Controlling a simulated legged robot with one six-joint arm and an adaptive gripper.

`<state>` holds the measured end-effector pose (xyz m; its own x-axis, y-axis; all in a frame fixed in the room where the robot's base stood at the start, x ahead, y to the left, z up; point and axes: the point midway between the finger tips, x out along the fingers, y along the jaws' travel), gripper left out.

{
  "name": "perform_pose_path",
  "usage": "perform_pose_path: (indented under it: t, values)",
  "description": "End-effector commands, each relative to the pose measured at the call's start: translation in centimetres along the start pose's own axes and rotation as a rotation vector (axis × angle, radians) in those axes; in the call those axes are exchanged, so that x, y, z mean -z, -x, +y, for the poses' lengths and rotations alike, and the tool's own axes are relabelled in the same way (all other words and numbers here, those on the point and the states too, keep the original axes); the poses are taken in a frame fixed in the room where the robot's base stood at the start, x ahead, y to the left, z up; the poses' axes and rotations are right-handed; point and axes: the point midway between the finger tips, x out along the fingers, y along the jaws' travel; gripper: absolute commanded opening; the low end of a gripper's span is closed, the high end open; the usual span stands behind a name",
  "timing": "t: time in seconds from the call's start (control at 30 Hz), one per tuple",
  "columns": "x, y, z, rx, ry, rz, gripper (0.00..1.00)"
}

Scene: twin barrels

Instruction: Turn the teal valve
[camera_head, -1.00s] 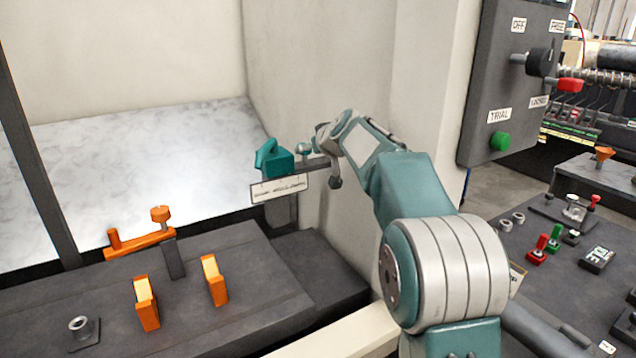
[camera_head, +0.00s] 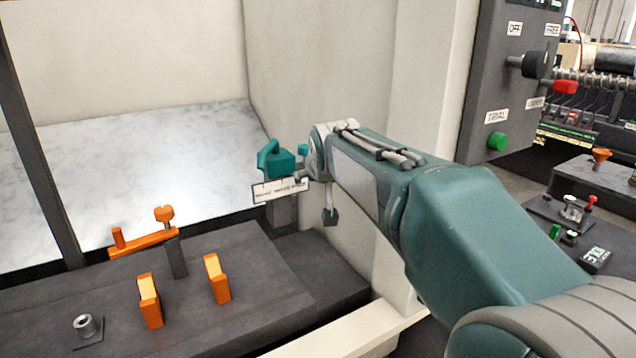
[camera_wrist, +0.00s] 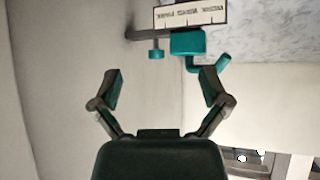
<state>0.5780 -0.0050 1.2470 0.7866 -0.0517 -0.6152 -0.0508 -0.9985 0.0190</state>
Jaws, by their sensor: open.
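The teal valve (camera_head: 280,160), a blocky body with a raised handle, sits above a white label plate (camera_head: 280,191) by the wall. In the wrist view the valve (camera_wrist: 187,43) appears upside down at the upper middle, its bent handle pointing right. A small round teal knob (camera_wrist: 155,54) hangs beside it. My gripper (camera_wrist: 160,83) is open, its two fingers spread wide and empty. The valve lies beyond the fingertips, apart from them and a little right of centre. In the head view my wrist is just right of the valve, and the fingers are mostly hidden.
An orange lever (camera_head: 143,243) and two orange blocks (camera_head: 149,300) stand on the dark bench at lower left. A pale wall is close behind my forearm. A grey panel (camera_head: 510,90) with a green button (camera_head: 497,141) is at the right.

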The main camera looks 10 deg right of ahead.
Motion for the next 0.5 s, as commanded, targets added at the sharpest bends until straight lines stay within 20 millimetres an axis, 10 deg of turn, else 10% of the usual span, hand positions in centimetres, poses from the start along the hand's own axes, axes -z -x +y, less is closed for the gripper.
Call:
perform_pose_path:
  t: [0.5]
  values:
    - [-1.4,1.6,0.4,-0.040,-0.017,0.001,0.96]
